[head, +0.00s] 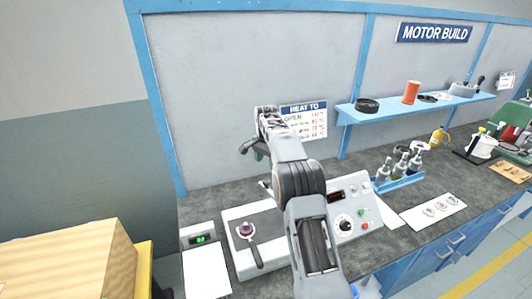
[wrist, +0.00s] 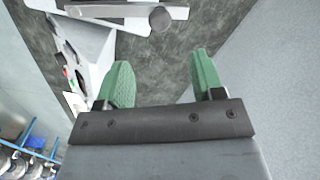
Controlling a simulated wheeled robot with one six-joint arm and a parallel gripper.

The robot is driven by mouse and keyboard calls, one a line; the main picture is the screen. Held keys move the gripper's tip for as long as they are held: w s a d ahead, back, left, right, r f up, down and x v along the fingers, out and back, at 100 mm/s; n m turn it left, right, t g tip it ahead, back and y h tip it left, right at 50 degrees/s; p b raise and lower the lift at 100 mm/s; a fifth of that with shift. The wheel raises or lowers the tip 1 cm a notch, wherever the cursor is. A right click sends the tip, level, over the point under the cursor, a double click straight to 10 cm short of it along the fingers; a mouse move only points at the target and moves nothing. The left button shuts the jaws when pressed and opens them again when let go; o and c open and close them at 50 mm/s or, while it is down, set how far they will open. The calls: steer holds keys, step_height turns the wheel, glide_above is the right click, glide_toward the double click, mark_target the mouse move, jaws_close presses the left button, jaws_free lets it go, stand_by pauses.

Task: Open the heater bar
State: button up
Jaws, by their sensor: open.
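The heater is a white bench unit (head: 235,215) with a dark top and a control panel (head: 350,209) with a red display, a black knob and coloured buttons. A dark handled piece with a round purple-and-gold end (head: 246,229) lies on its dark top. In the wrist view a grey bar (wrist: 115,11) with a round end runs across the top edge, over white housing; I take it for the heater bar. My gripper (wrist: 162,72) is open and empty, its green fingers apart from the bar. In the head view my arm hides most of the gripper and part of the heater.
A small scale-like unit with a green display (head: 199,239) stands left of the heater. A blue rack of bottles (head: 400,182) and a white card (head: 434,209) lie to the right. A blue shelf (head: 365,117) juts from the wall, and a HEAT TO sign (head: 304,120) hangs behind my arm.

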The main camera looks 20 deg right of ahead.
steer(key=shift+r, duration=2.2)
step_height(320, 180, down, 5)
steer(key=s+n, duration=0.2)
steer(key=n, duration=0.3)
steer(key=s+a+r+n+t, duration=0.1)
steer(key=s+a+r+n, duration=0.1)
steer(key=s, duration=0.9)
steer(key=s+a+r+n+t, duration=0.2)
steer(key=s+a, duration=0.2)
steer(key=s, duration=0.7)
steer(key=s+a+r+n+t, duration=0.1)
steer(key=s+a+r+n, duration=0.1)
steer(key=s, duration=0.9)
steer(key=shift+a+r+n+t, duration=0.3)
steer(key=shift+a+n, duration=0.3)
steer(key=shift+a, duration=0.4)
